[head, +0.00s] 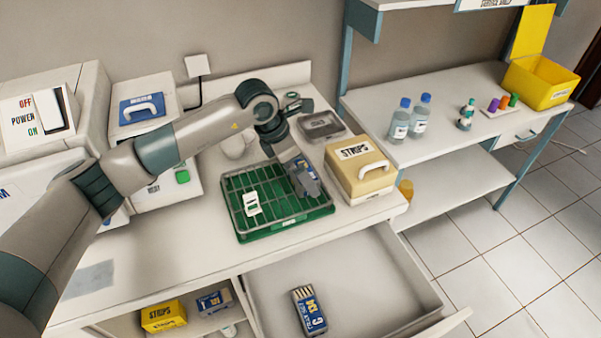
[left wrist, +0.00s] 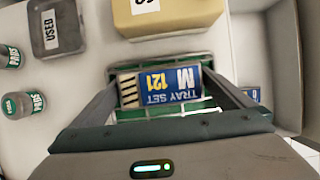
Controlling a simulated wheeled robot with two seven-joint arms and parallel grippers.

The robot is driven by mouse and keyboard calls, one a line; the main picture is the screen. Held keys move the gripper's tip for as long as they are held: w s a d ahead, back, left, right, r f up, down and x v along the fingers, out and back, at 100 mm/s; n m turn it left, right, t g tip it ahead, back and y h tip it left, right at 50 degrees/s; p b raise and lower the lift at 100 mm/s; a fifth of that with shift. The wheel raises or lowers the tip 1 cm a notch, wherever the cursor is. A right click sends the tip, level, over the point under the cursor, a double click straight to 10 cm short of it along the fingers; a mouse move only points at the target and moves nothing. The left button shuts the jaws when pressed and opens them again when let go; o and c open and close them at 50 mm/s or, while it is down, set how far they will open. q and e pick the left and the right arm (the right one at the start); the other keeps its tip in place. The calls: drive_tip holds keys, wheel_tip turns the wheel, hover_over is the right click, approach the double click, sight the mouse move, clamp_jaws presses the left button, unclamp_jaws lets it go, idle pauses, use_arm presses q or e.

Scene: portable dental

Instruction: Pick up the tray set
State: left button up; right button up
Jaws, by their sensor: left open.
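A blue and white tray set box (left wrist: 165,85), marked TRAY SET 121 M, lies at the right end of the green wire-topped tray (head: 272,233). In the head view the box (head: 308,185) shows partly below my gripper. My left gripper (head: 299,168) points down over it. In the left wrist view its open fingers (left wrist: 159,86) stand on either side of the box; I cannot tell whether they touch it. My right gripper is not in view.
A tan STRIPS box (head: 350,185) stands close right of the green tray, with a grey USED container (head: 322,127) behind it. An open drawer (head: 375,285) below holds another blue box (head: 309,311). A white card (head: 251,203) lies on the tray's left part.

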sight(310, 165)
use_arm(q)
drive_tip(key=c, duration=0.9)
drive_tip(key=shift+r, duration=0.15)
drive_tip(key=shift+r, duration=0.55)
drive_tip(key=r, duration=0.3)
drive_tip(key=shift+s+d+r+p, duration=0.1)
drive_tip(key=shift+d+r+p, duration=0.05)
drive_tip(key=shift+d+p, duration=0.2)
drive_tip(key=s+d+r, duration=0.1)
drive_tip(key=d+r, duration=0.1)
drive_tip(key=d, duration=0.1)
drive_tip(key=s+d+r, duration=0.2)
drive_tip(key=d, duration=0.1)
drive_tip(key=s+d+r, duration=0.1)
drive_tip(key=d+r, duration=0.1)
drive_tip(key=d, duration=0.2)
drive_tip(key=shift+s+d+r+b, duration=0.1)
drive_tip(key=shift+s+r+b, duration=0.05)
drive_tip(key=shift+r+b, duration=0.15)
drive_tip(key=shift+f, duration=0.1)
